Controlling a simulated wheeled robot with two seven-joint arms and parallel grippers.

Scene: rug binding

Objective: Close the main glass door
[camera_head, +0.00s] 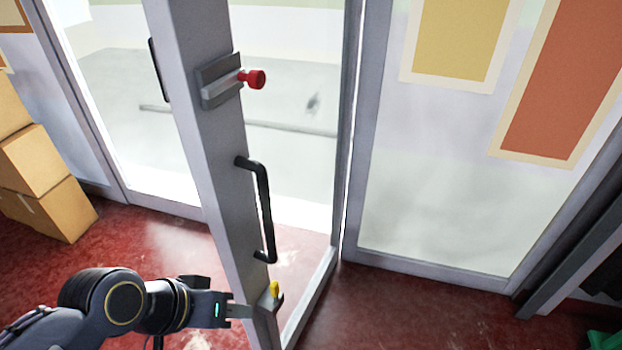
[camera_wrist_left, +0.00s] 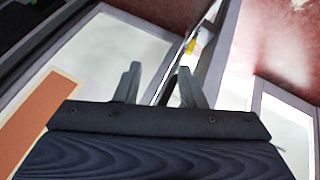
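The main glass door (camera_head: 222,150) stands open in the head view, its grey frame edge turned towards me. It carries a red knob (camera_head: 257,79) on a latch plate, a black bar handle (camera_head: 265,205) and a small yellow knob (camera_head: 275,289) low down. My left gripper (camera_head: 243,311) is at the lower part of the door frame, just left of the yellow knob. In the left wrist view its two fingers (camera_wrist_left: 158,72) are spread apart, with the door's narrow edge and the yellow knob (camera_wrist_left: 190,47) beyond them. I cannot tell whether they touch. My right gripper is not in view.
Stacked cardboard boxes (camera_head: 42,185) stand at the left by a glass panel. Right of the doorway is a fixed glass wall (camera_head: 440,210) with yellow (camera_head: 455,38) and orange (camera_head: 570,85) posters. The red floor (camera_head: 400,310) is clear in front of it.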

